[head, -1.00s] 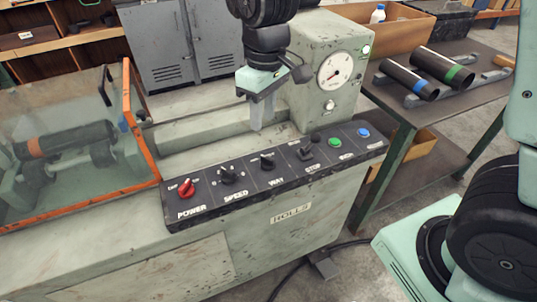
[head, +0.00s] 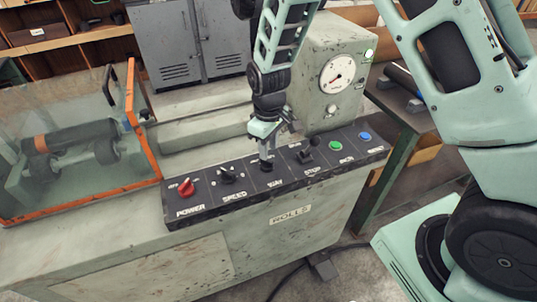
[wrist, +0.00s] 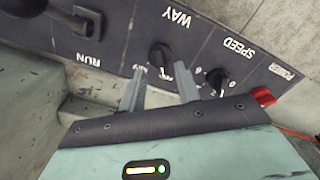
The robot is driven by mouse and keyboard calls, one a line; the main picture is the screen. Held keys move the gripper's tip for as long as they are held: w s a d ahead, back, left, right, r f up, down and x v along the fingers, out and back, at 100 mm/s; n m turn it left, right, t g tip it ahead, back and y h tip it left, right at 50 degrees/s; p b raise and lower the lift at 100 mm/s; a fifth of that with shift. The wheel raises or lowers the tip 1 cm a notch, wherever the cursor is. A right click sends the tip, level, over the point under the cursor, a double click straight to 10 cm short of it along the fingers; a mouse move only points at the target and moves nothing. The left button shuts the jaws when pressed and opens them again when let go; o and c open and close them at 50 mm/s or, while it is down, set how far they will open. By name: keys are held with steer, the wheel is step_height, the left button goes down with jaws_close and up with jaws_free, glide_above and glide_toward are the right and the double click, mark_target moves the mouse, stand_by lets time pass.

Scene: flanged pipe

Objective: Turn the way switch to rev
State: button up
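In the head view my gripper (head: 266,160) is right over the WAY position. The small position marks by the knob are partly hidden and too small to read.
The speed knob (head: 228,175) and red power switch (head: 186,187) are left of the way switch. A black lever (head: 305,153), a green button (head: 335,146) and a blue button (head: 365,136) are to its right. A gauge housing (head: 338,74) stands behind the panel.

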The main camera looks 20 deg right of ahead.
mark_target(267, 163)
steer(key=shift+f, duration=2.1)
steer(key=shift+c, duration=0.3)
jaws_close()
